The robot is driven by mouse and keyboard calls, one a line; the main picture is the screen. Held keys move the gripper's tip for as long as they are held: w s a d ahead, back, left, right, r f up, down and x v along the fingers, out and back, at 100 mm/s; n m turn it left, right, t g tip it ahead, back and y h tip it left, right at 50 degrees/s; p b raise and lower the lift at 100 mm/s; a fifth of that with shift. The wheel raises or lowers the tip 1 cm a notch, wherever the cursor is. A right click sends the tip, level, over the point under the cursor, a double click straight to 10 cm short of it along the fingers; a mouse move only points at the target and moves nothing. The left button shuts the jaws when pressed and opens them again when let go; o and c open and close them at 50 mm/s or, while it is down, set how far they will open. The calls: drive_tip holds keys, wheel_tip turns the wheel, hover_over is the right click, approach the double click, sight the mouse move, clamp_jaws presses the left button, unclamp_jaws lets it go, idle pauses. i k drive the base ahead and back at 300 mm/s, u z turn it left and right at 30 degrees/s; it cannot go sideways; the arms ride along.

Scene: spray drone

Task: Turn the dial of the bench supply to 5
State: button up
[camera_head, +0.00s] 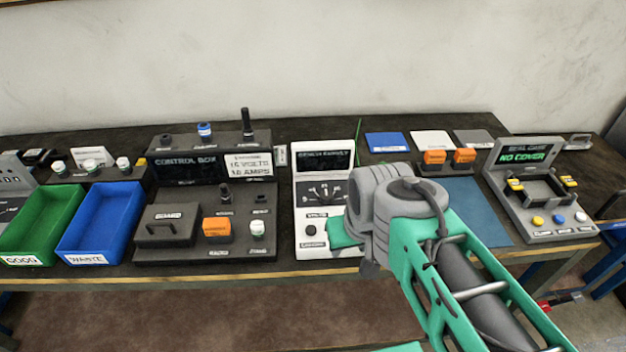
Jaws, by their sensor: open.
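The bench supply (306,181) is a white upright unit in the middle of the bench, with a dark display reading what looks like "BENCH SUPPLY" (323,158). Below it are several dark fittings and a "VOLTS" label. A small black round knob (311,230) is low on its left, above another label. No number setting is legible. My gripper's fingers are hidden behind my arm, so I cannot see whether they touch the supply.
The dark control box (145,228) with knobs and a guard stands left of the supply. Blue (78,243) and green (28,232) bins are farther left. Orange-topped parts (434,157) and a grey "NO COVER" unit (522,185) stand right. A blue mat (492,222) lies clear.

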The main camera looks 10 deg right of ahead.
sight(326, 197)
drive_tip(key=u, duration=0.05)
drive_tip(key=i, duration=0.15)
drive_tip(key=z, duration=1.3)
drive_tip(key=k, duration=0.4)
drive_tip(key=u, duration=0.95)
drive_tip(key=i, duration=0.5)
drive_tip(key=u, duration=0.1)
